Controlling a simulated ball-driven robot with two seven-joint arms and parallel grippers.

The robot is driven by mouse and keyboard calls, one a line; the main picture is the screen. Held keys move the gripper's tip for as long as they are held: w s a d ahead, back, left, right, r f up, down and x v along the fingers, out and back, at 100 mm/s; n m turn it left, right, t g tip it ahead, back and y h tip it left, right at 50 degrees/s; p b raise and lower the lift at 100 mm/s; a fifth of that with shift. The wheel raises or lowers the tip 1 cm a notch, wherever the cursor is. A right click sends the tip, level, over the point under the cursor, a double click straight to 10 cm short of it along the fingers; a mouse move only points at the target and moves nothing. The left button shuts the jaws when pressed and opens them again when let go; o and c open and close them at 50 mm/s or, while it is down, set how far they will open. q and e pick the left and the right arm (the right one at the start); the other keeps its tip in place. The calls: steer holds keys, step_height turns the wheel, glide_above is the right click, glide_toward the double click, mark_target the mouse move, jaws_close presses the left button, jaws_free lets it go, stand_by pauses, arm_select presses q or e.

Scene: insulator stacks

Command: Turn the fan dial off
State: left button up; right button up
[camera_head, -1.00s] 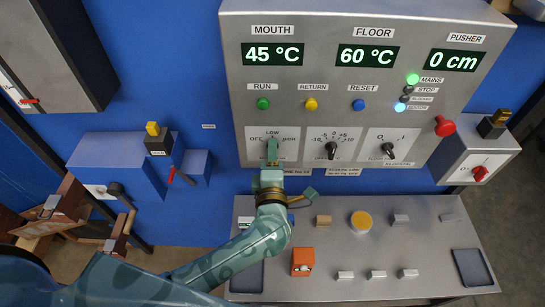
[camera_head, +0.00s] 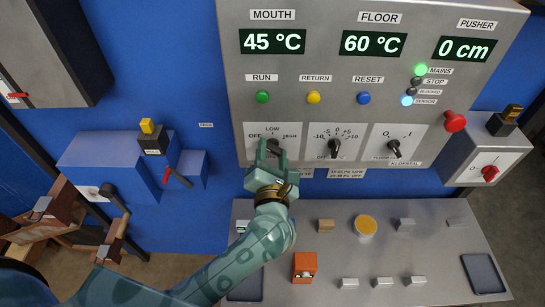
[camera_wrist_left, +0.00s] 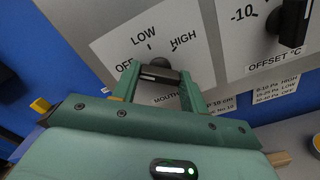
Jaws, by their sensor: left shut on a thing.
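The fan dial (camera_head: 272,145) is a dark knob on a white plate marked OFF, LOW and HIGH, at the lower left of the grey control panel. It also shows in the left wrist view (camera_wrist_left: 159,71). My left gripper (camera_head: 271,153) is at this dial, with one finger on either side. It is shut on the knob, as the left wrist view shows between the fingertips (camera_wrist_left: 158,78). My right gripper is not in view.
The offset dial (camera_head: 333,147) sits just right of the fan dial, with another black knob (camera_head: 394,148) beyond it. A red button (camera_head: 455,121) sticks out at the panel's right. Below is a grey desk (camera_head: 430,245) with an orange block (camera_head: 304,267) and several small blocks.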

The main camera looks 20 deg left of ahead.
arm_select(q)
steer(key=shift+f+n+b, duration=0.15)
steer(key=shift+n+b, duration=0.15)
steer(key=shift+n, duration=0.3)
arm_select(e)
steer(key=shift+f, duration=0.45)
arm_select(q)
steer(key=shift+n, duration=0.3)
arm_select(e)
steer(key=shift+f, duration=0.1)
arm_select(q)
steer(key=o, duration=1)
steer(key=shift+s+d, duration=0.1)
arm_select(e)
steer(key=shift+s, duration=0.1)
